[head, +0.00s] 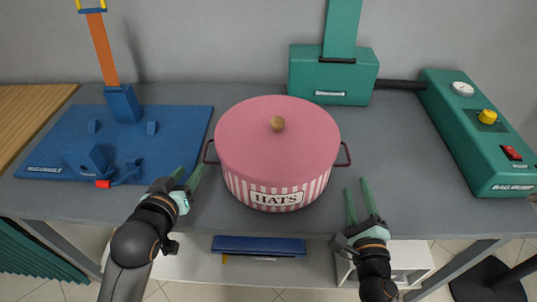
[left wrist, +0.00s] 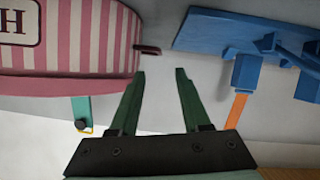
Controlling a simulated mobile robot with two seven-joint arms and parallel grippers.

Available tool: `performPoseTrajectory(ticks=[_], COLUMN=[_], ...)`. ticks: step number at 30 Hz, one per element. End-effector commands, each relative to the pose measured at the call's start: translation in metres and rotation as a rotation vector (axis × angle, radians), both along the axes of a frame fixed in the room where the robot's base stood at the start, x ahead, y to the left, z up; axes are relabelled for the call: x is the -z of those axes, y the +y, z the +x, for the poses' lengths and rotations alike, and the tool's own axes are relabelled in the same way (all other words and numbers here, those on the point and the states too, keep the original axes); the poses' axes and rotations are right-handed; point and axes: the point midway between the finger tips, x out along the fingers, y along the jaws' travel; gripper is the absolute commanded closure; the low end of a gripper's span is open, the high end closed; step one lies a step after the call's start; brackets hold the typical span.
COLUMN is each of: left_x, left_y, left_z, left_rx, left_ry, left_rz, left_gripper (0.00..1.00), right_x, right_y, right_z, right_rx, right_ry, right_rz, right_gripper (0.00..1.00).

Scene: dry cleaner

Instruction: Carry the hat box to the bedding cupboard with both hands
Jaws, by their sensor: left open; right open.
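The hat box (head: 265,190) is a round tub with pink and white stripes, a pink lid with a wooden knob, and a HATS label. It stands upright on the grey table, with a dark red loop handle on each side. My left gripper (head: 188,177) is open and empty, just left of the box and in front of its left handle. The box (left wrist: 90,45) and that handle (left wrist: 148,49) also show in the left wrist view, the handle just beyond the open fingers (left wrist: 157,75). My right gripper (head: 359,184) is open and empty, in front of and right of the right handle. The bedding cupboard is not seen.
A blue machine base (head: 180,133) lies left of the box on the grey table (head: 390,140). A green machine (head: 332,77) stands behind it, joined by a dark pipe to a green control unit (head: 478,145) at right. A blue item (head: 258,246) sits below the table edge.

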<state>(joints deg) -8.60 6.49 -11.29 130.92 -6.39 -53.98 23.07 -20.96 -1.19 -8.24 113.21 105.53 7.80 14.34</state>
Motion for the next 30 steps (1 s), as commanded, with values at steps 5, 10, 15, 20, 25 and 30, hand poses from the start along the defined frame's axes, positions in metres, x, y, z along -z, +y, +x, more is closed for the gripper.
performPoseTrajectory(ticks=[5, 10, 15, 20, 25, 30], left_x=[0.000, 0.003, 0.012, 0.023, 0.033, 0.042], left_y=[0.000, -0.001, -0.003, -0.005, -0.007, -0.009], left_z=[0.000, 0.008, 0.029, 0.056, 0.082, 0.102], left_rx=[0.000, 0.001, 0.001, 0.001, 0.001, 0.000], left_ry=[0.001, 0.001, 0.001, 0.001, 0.001, 0.000], left_rz=[0.000, 0.001, 0.001, 0.001, 0.002, 0.001], left_gripper=[0.53, 0.53, 0.53, 0.53, 0.53, 0.53], right_x=[0.000, -0.001, -0.002, -0.001, -0.001, -0.001], right_y=[0.000, 0.001, 0.000, 0.000, 0.000, 0.000], right_z=[0.000, 0.008, 0.032, 0.061, 0.089, 0.111], right_rx=[-0.001, -0.004, -0.003, -0.002, -0.001, -0.002], right_ry=[-0.001, -0.004, -0.004, -0.002, -0.002, -0.002], right_rz=[-0.003, -0.005, -0.006, -0.007, -0.005, -0.005], right_gripper=[0.52, 0.52, 0.52, 0.52, 0.52, 0.52])
